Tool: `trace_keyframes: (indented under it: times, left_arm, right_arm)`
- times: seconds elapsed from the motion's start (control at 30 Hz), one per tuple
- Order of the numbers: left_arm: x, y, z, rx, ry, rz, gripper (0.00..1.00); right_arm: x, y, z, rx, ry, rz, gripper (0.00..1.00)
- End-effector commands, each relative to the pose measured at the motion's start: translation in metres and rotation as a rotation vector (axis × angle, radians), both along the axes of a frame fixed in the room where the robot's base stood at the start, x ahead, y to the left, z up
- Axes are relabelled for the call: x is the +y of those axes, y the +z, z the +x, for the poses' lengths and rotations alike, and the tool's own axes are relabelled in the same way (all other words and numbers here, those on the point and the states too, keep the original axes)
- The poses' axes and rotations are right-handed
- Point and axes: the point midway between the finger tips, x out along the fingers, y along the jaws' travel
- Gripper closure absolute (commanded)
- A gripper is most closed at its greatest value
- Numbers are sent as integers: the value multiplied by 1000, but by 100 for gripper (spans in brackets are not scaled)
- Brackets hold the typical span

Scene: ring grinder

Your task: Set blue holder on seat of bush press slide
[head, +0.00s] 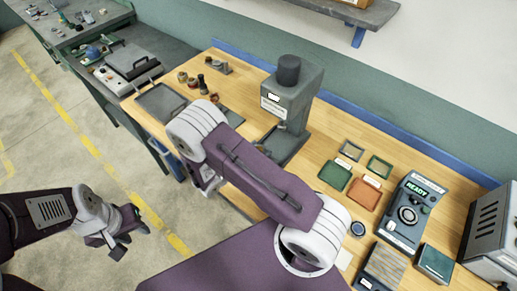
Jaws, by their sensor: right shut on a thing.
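The bush press is the grey upright machine with a black cylinder on top (287,95), at the back of the wooden bench. Its low slide bed (285,146) reaches forward from the column, partly behind my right arm; I cannot make out the seat. My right gripper (208,182) shows only in part below the wrist, at the bench's front left edge. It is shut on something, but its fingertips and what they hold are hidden. I cannot pick out the blue holder. My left gripper (122,246) hangs over the floor at lower left, open and empty.
A dark tray (161,102) and several small bushes (192,80) lie left of the press. Right of it are a green tray (335,175), an orange tray (364,194) and a device reading READY (410,212). My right arm crosses the bench's front.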

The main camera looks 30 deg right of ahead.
Motion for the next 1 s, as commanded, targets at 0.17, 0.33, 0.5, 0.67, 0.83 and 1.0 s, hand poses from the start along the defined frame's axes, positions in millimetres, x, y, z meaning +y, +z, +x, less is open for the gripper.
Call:
trace_keyframes:
  times: [0.17, 0.33, 0.5, 0.67, 0.83, 1.0]
  left_arm:
    - [0, -18, 0, 0, 0, 0, 64]
    - [0, -30, 0, 0, 0, 0, 64]
    - [0, -34, 0, 0, 0, 0, 64]
    - [0, -33, 0, 0, 0, 0, 64]
    - [0, -33, 0, 0, 0, 0, 64]
    - [0, -33, 0, 0, 0, 0, 64]
  right_arm:
    - [0, -20, 0, -1, 0, -2, 100]
    - [0, -34, 0, 0, 0, -2, 100]
    - [0, -39, 0, -1, 1, -2, 100]
    - [0, -38, 0, -1, 0, -2, 100]
    - [0, -38, 0, -1, 0, -2, 23]
    - [0, -39, 0, 0, 0, -1, 23]
